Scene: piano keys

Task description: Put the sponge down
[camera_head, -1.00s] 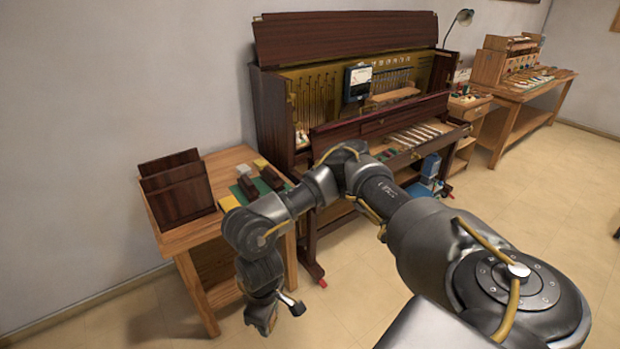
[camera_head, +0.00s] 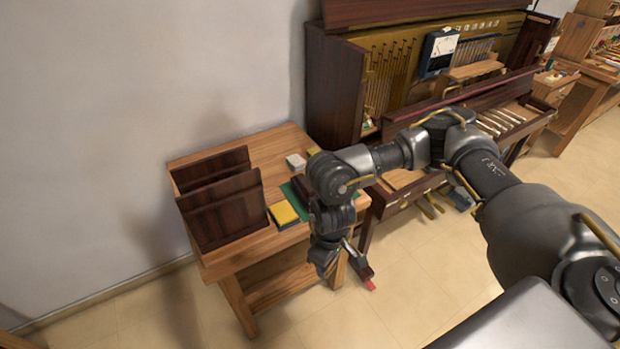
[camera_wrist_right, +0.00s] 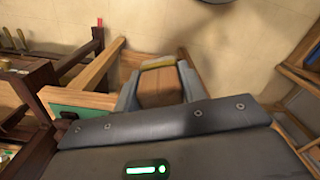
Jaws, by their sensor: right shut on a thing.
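My right gripper (camera_head: 340,268) hangs in front of the table's right front corner, below the tabletop level in the picture. In the head view the held thing is hidden by the wrist and fingers. My left gripper is not in view.
A wooden table (camera_head: 245,243) carries a dark slotted rack (camera_head: 222,210), a yellow block with a dark edge (camera_head: 284,213), a green mat (camera_head: 297,196) and a white block (camera_head: 296,161). A piano (camera_head: 336,85) stands close on the right.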

